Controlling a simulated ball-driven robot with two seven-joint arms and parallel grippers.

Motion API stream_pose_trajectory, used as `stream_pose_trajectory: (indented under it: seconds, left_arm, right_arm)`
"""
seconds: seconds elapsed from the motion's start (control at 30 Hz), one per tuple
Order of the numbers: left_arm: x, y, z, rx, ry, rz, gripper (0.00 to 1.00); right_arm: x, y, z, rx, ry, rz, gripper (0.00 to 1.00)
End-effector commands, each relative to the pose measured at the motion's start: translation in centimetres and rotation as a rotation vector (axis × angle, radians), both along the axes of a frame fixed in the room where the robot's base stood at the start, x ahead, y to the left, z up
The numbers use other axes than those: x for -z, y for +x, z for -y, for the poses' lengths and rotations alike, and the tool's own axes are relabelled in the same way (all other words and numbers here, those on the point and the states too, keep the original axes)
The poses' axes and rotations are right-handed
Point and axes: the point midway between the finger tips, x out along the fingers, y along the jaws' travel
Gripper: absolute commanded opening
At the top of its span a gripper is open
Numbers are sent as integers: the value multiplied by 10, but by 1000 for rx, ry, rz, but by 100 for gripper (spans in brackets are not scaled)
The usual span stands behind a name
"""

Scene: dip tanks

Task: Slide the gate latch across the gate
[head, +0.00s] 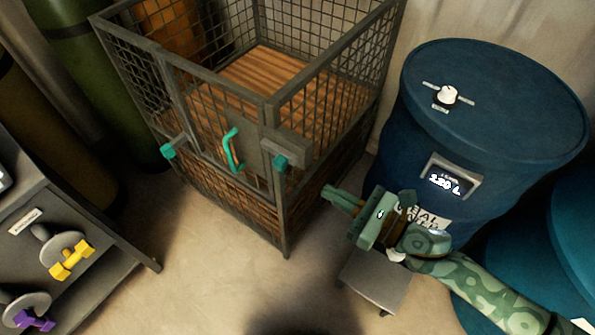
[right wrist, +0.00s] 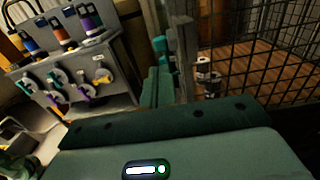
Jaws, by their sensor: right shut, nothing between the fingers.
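The wire-mesh cage has a gate (head: 212,130) on its front left side, with a teal pull handle (head: 232,150) on a grey plate. A grey bar with a teal knob (head: 281,162) sits by the cage's front corner. Another teal-ended piece (head: 168,151) sticks out at the gate's left side. I cannot tell for certain which is the latch. My right gripper (head: 328,196) is shut and empty, to the right of the cage corner and apart from it in the head view. Its fingers (right wrist: 158,85) point towards teal parts (right wrist: 160,46) beside a cage post in the right wrist view. My left gripper is out of view.
A blue drum (head: 490,110) with a dial and display stands right of the cage. A grey stool-like block (head: 374,282) is below my right gripper. A grey rack (head: 110,230) with coloured valve handles stands at left. Floor before the cage is clear.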

Motion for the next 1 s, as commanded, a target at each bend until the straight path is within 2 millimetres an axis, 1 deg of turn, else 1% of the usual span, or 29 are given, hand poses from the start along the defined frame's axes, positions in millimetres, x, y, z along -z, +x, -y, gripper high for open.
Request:
stream_pose_trajectory:
  seconds: [0.03, 0.2, 0.4, 0.6, 0.93, 1.0]
  left_arm:
    - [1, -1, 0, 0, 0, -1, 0]
    - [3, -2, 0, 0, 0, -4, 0]
    - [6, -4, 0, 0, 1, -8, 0]
    - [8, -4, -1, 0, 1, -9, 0]
    - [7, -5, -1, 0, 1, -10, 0]
    - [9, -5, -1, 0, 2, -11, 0]
  right_arm:
    - [-1, 8, -9, 0, 2, 3, 0]
    - [0, 29, -38, 0, 0, 1, 0]
    - [1, 46, -63, -1, -1, -1, 0]
    - [0, 53, -74, -1, 0, -1, 0]
    - [0, 54, -74, 0, 0, -1, 0]
    - [1, 57, -78, 0, 0, 0, 0]
